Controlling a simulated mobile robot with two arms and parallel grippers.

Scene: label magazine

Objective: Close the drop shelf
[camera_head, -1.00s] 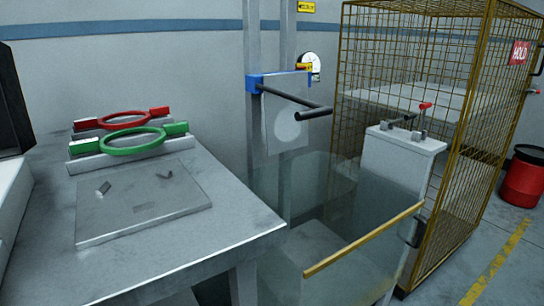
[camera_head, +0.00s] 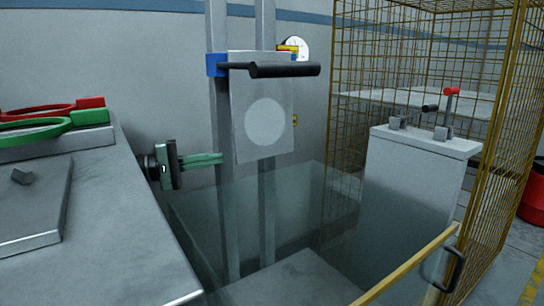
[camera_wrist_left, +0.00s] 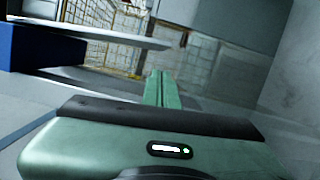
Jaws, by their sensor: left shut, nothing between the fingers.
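A grey plate with a pale disc (camera_head: 265,125) hangs down from a blue bracket (camera_head: 216,65) on an upright post. A black-gripped bar (camera_head: 285,69) sticks out at its top. I take this plate for the drop shelf, but cannot be sure. My left gripper (camera_head: 218,159) is shut and empty, left of the plate's lower part, its green fingers pointing right. In the left wrist view the fingers (camera_wrist_left: 160,88) are together, apart from the plate (camera_wrist_left: 100,33), which shows nearly edge-on beside the blue bracket (camera_wrist_left: 35,48). My right gripper is out of view.
A grey table (camera_head: 115,230) with green and red ring handles stands at left. Clear panels (camera_head: 240,225) with a yellow rail (camera_head: 405,268) stand below the plate. A lever cabinet (camera_head: 415,185) and a wire cage (camera_head: 430,50) stand at right.

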